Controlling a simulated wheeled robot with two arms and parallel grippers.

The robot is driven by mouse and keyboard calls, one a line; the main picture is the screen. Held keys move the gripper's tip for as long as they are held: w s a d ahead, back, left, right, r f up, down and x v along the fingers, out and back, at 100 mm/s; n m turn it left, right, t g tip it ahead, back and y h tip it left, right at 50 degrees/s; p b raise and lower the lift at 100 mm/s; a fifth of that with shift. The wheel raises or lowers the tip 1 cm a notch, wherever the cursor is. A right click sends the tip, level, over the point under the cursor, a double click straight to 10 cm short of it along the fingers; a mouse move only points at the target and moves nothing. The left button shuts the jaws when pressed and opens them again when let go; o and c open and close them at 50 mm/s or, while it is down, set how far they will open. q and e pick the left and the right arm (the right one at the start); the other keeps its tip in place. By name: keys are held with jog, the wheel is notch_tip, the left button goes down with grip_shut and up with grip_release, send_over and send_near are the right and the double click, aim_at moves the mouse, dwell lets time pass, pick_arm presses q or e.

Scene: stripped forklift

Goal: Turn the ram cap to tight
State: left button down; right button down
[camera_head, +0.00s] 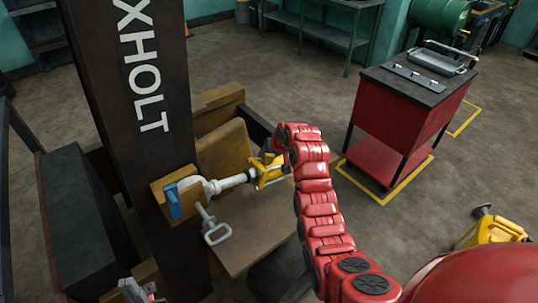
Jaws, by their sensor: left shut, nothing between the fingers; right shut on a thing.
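A white, pipe-like ram (232,182) juts to the right from a yellow block on the dark mast. A yellow piece (268,174), which looks like the ram cap, is at its right end. My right arm curves up and over to this end. My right gripper (274,166) is shut on the yellow piece, its fingers small and partly hidden by the arm. My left gripper (136,291) is shut and empty at the bottom edge, only partly in view, below and left of the ram.
A blue piece (173,201) sits at the ram's left end. A grey loop handle (216,233) hangs below the ram. The dark mast (145,110) rises at left. A red cart (395,115) stands at upper right, a yellow can (492,232) at lower right. Floor between is clear.

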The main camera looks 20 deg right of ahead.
jog(key=shift+a+f+m+h+b, duration=0.1)
jog(key=shift+f+m+h+b, duration=0.1)
jog(key=shift+m+h+b, duration=0.15)
jog(key=m+g+h+b, duration=0.1)
jog(key=m+b, duration=0.2)
jog(key=b, duration=0.1)
jog(key=m+g+h+b, duration=0.1)
jog(key=m+h+b, duration=0.1)
jog(key=m+b, duration=0.1)
jog(key=shift+f+h+b, duration=0.1)
jog(key=shift+h+b, duration=0.15)
jog(key=shift+b, duration=0.4)
jog(key=shift+r+m+g+h+b, duration=0.25)
jog(key=shift+m+g+h+b, duration=0.35)
jog(key=shift+m+b, duration=0.5)
jog(key=shift+m+g+b, duration=0.25)
jog(key=shift+g+b, duration=0.05)
jog(key=shift+b, duration=0.1)
jog(key=shift+m+g+b, duration=0.3)
jog(key=shift+m+b, duration=0.2)
jog(key=shift+c, duration=1.4)
grip_release()
